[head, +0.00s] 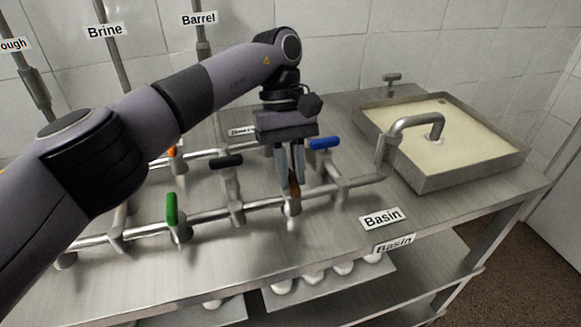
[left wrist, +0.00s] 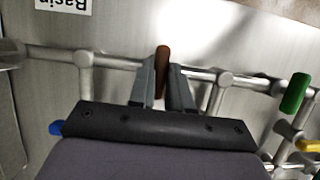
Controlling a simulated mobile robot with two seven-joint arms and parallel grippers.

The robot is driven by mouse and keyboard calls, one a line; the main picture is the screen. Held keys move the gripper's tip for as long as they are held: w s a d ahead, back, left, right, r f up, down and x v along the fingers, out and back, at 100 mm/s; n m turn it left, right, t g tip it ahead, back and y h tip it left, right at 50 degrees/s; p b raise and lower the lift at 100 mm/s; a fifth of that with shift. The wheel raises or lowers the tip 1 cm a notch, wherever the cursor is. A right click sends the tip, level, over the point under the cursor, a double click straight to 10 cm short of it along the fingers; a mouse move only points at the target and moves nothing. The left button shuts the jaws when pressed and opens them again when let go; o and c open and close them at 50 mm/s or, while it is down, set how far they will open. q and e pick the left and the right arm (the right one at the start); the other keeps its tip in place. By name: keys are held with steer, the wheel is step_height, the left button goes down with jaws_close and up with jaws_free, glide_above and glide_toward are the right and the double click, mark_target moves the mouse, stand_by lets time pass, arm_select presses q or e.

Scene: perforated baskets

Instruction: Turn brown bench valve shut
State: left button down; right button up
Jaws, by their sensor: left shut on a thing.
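The brown bench valve (head: 294,189) sits on the front pipe of the bench, between the green and blue valves. Its brown handle (left wrist: 162,57) shows between the fingers in the left wrist view, crossing the line of the pipe. My left gripper (head: 291,184) reaches down from above and is shut on the brown handle; it also shows in the left wrist view (left wrist: 164,90). The fingers hide part of the handle. My right gripper is not in view.
A green valve (head: 172,208), black valve (head: 227,161) and blue valve (head: 324,143) stand close by on the pipes. A spout leads into a basin (head: 456,181) of pale liquid at right.

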arm_select(q)
steer(key=c, duration=1.1)
jaws_free()
steer(key=shift+o, duration=0.2)
step_height(320, 180, up, 9)
steer(key=p, duration=0.1)
step_height(320, 180, up, 9)
steer(key=p, duration=0.7)
glide_above(291, 175)
steer(key=shift+s+r, duration=0.15)
steer(key=shift+r, duration=0.9)
